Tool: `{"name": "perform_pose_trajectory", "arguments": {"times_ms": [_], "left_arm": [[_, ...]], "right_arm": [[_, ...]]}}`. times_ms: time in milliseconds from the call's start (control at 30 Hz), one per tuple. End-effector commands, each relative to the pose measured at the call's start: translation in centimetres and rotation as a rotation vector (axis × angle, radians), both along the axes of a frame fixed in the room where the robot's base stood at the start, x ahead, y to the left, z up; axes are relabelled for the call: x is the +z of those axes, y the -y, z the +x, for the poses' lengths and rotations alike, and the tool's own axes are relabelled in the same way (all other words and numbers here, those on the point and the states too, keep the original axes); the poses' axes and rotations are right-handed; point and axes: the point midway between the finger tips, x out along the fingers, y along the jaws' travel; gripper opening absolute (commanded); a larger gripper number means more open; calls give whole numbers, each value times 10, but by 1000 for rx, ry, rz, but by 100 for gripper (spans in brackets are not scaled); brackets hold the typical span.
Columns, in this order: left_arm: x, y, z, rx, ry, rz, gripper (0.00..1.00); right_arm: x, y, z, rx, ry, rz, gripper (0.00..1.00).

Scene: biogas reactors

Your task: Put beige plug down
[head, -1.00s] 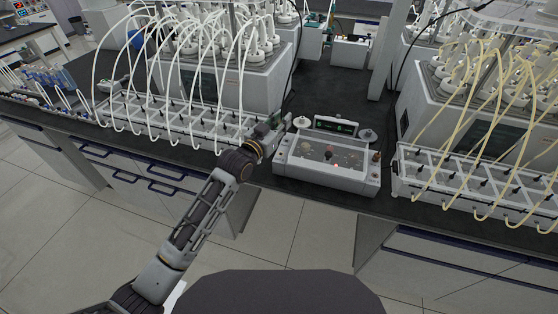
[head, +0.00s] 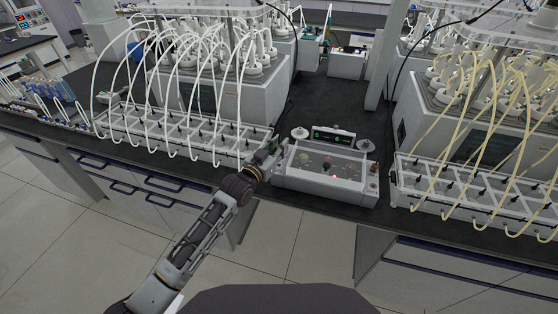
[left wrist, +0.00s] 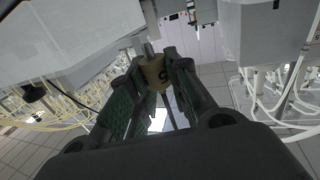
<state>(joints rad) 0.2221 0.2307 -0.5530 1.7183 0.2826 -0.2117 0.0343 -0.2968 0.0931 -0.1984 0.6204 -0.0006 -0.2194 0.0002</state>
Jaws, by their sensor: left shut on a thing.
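In the left wrist view a beige plug (left wrist: 153,74) with a dark mark on its side sits between the fingers of my left gripper (left wrist: 158,72). The gripper is shut on it, and a greyish tip sticks out past the plug. In the head view my left gripper (head: 268,151) is by the left end of a white instrument box (head: 318,186), over the bench's front part. The plug cannot be made out clearly there. Whether the gripper touches the box cannot be told. My right gripper is in neither view.
A white rack with white tubes (head: 165,138) stands left of my gripper, and a rack with yellowish tubes (head: 470,195) stands at the right. A small green display (head: 333,135) is behind the box. Dark bench top (head: 335,98) is bare farther back.

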Motion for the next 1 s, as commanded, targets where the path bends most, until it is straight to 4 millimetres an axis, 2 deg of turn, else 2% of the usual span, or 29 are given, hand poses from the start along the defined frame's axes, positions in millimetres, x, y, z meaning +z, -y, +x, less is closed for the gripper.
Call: {"name": "perform_pose_trajectory", "arguments": {"times_ms": [100,367,567,1000], "left_arm": [[-12,0,0,0,-1,1,2],[-16,0,0,0,2,-1,2],[-18,0,0,0,0,0,2],[-57,0,0,1,-1,1,2]], "right_arm": [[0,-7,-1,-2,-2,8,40],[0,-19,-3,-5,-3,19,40],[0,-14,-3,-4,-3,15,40],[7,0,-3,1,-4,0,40]]}}
